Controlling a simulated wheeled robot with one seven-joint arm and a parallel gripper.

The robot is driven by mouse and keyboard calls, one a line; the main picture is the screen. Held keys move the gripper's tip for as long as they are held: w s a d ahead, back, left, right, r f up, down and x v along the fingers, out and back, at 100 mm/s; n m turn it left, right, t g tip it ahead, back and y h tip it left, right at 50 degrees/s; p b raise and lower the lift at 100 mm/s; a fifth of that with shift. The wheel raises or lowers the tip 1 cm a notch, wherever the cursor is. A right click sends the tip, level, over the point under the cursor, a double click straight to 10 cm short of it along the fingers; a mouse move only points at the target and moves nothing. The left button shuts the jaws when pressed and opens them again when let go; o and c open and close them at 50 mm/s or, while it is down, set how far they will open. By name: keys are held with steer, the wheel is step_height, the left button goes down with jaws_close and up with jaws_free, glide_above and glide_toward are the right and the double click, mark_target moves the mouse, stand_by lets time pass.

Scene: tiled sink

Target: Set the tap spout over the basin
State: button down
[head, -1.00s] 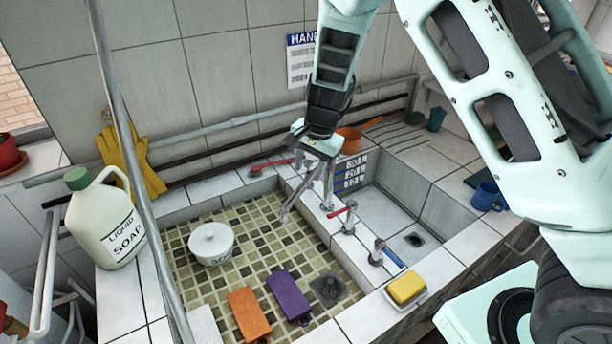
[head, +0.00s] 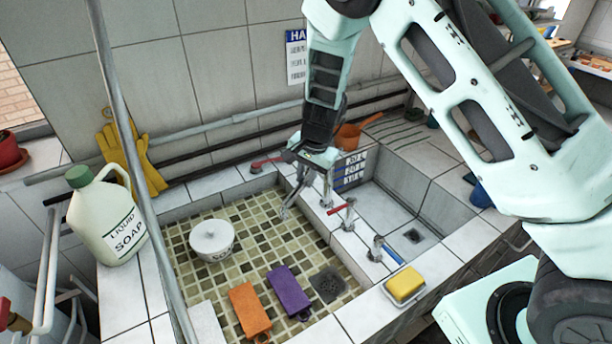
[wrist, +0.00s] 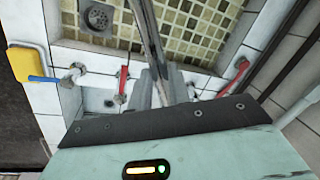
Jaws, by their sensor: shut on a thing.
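The metal tap spout (head: 291,203) stands on the divider between two basins and its free end points left, over the mosaic-tiled basin (head: 205,270). It also shows in the wrist view (wrist: 149,32), running away over the mosaic tiles. My gripper (head: 306,176) is at the spout from above, and in the wrist view my fingers (wrist: 160,88) close on either side of it. The gripper hides part of the spout in the head view. A plain grey basin (head: 395,222) lies to the right of the divider.
Two red tap handles (head: 268,161) (head: 340,208) and a blue one (head: 390,254) stand along the divider.

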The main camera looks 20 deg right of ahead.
steer(key=s+d+n+g+b, duration=0.1)
steer(key=s+d+n+b, duration=0.1)
steer(key=d+n+b, duration=0.4)
steer(key=s+d+n+g+b, duration=0.1)
steer(key=s+d+n+b, duration=0.3)
steer(key=d, duration=0.4)
steer(key=w+d+n+g+p, duration=0.1)
steer(key=w+d+n+p, duration=0.2)
steer(key=w+d+n, duration=0.9)
steer(key=shift+d+n+g+h, duration=0.2)
steer(key=shift+n+g+h, duration=0.1)
steer(key=shift+n, duration=0.7)
steer(key=shift+w, duration=0.1)
